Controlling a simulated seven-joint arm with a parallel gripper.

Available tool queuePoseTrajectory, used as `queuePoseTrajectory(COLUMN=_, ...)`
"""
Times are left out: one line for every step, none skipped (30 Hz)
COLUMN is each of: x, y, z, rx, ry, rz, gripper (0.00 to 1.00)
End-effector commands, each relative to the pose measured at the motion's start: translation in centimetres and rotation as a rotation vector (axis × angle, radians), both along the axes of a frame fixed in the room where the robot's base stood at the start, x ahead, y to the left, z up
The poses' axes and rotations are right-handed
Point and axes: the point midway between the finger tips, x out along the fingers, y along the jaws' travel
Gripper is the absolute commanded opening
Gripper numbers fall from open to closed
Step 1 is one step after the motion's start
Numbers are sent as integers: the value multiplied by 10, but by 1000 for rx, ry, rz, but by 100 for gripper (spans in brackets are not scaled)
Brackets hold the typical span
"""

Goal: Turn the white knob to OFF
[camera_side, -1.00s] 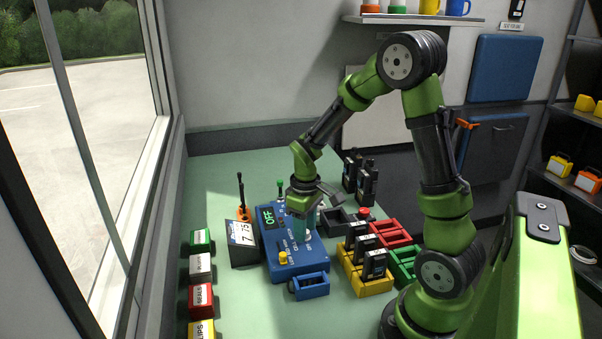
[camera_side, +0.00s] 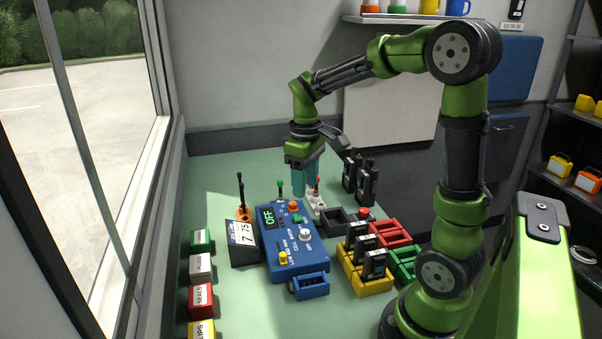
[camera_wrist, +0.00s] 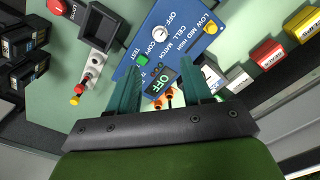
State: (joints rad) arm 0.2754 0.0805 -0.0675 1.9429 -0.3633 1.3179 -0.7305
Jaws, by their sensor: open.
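The white knob (camera_side: 305,234) is on the right side of the blue box (camera_side: 283,262). In the wrist view the knob (camera_wrist: 159,33) sits among the printed words OFF, COPY and TEST; which one it points at is too small to tell. The box's display (camera_side: 268,217) reads OFF in green, and it also shows in the wrist view (camera_wrist: 165,82). My gripper (camera_side: 306,193) is raised above and behind the box, apart from the knob. Its teal fingers are open and empty, spread either side of the display in the wrist view (camera_wrist: 160,88).
A grey tilted display (camera_side: 243,240) reading 7.75 stands left of the box. Yellow (camera_side: 365,275) and red (camera_side: 390,234) trays are at right. Labelled blocks (camera_side: 201,268) line the left.

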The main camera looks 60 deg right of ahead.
Motion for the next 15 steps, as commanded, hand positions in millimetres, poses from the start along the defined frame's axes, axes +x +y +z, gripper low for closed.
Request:
queuePoseTrajectory(x=0, y=0, z=11, rx=-2, ry=-5, rz=0, gripper=50)
queuePoseTrajectory(x=0, y=0, z=16, rx=-2, ry=-4, rz=-1, gripper=50)
queuePoseTrajectory(x=0, y=0, z=21, rx=-1, ry=-3, rz=0, gripper=50)
queuePoseTrajectory(x=0, y=0, z=25, rx=-1, ry=-3, rz=1, gripper=50)
queuePoseTrajectory(x=0, y=0, z=29, rx=-1, ry=-2, rz=0, gripper=50)
queuePoseTrajectory(x=0, y=0, z=32, rx=-2, ry=-2, rz=0, gripper=50)
queuePoseTrajectory(x=0, y=0, z=35, rx=-1, ry=-1, rz=0, gripper=50)
queuePoseTrajectory(x=0, y=0, z=36, rx=0, ry=-1, rz=-1, gripper=50)
queuePoseTrajectory(x=0, y=0, z=38, rx=0, ry=-1, rz=-1, gripper=50)
queuePoseTrajectory(x=0, y=0, z=39, rx=0, ry=-1, rz=-1, gripper=50)
queuePoseTrajectory(x=0, y=0, z=40, rx=0, ry=0, rz=-1, gripper=50)
queuePoseTrajectory(x=0, y=0, z=40, rx=0, ry=0, rz=-1, gripper=50)
queuePoseTrajectory(x=0, y=0, z=40, rx=0, ry=1, rz=-1, gripper=50)
queuePoseTrajectory(x=0, y=0, z=40, rx=0, ry=1, rz=-1, gripper=50)
queuePoseTrajectory(x=0, y=0, z=40, rx=0, ry=1, rz=-1, gripper=50)
